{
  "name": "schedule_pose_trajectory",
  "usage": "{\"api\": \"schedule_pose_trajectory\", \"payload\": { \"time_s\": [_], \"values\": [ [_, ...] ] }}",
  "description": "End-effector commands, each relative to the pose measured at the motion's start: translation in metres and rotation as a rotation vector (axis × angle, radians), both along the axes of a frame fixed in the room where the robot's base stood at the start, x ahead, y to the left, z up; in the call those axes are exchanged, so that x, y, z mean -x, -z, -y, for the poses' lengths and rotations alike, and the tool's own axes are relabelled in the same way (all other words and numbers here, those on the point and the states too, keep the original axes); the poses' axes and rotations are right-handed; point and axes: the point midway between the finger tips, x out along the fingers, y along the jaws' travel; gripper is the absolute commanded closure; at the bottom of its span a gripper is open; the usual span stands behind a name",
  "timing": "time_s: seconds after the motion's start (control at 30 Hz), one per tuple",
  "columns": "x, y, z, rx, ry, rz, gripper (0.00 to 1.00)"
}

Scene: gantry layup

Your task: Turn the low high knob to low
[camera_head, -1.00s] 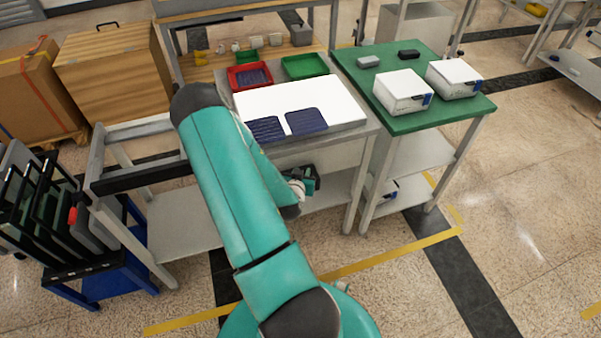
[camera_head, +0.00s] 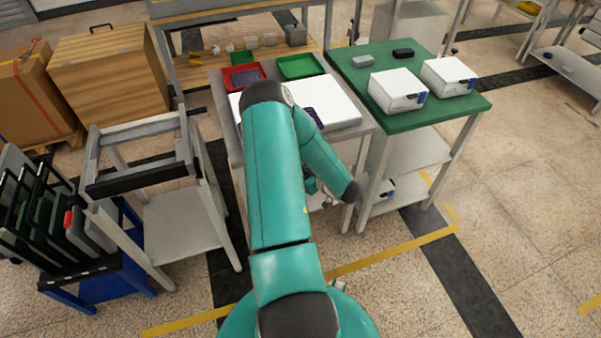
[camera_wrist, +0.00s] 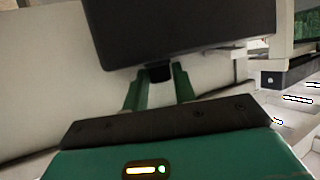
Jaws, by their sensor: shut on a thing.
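In the wrist view a dark box or panel (camera_wrist: 180,35) fills the top middle. A small black knob (camera_wrist: 160,73) sticks out at its lower edge. My gripper (camera_wrist: 157,82) has its two green fingers on either side of the knob, shut on it. The knob's markings and its low or high setting cannot be read. In the head view my teal arm reaches down in front of the grey bench (camera_head: 366,125), and the knob and fingertips are hidden there.
The bench holds a white board, a red tray (camera_head: 243,77) and a green tray (camera_head: 300,66). A green-topped table (camera_head: 440,110) with two white boxes stands close on the right. A grey frame stand (camera_head: 190,225) and a blue rack (camera_head: 105,285) are on the left.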

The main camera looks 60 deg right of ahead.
Motion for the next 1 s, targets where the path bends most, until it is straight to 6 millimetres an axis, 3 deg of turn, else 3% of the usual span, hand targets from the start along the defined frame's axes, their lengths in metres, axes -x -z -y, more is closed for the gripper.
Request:
{"api": "schedule_pose_trajectory", "payload": {
  "time_s": [0.5,1.0],
  "values": [
    [-0.0006,-0.0013,0.0064,0.005,-0.325,0.004,0.96],
    [-0.0015,-0.0013,0.0065,0.004,-0.369,0.003,0.96]
  ]
}}
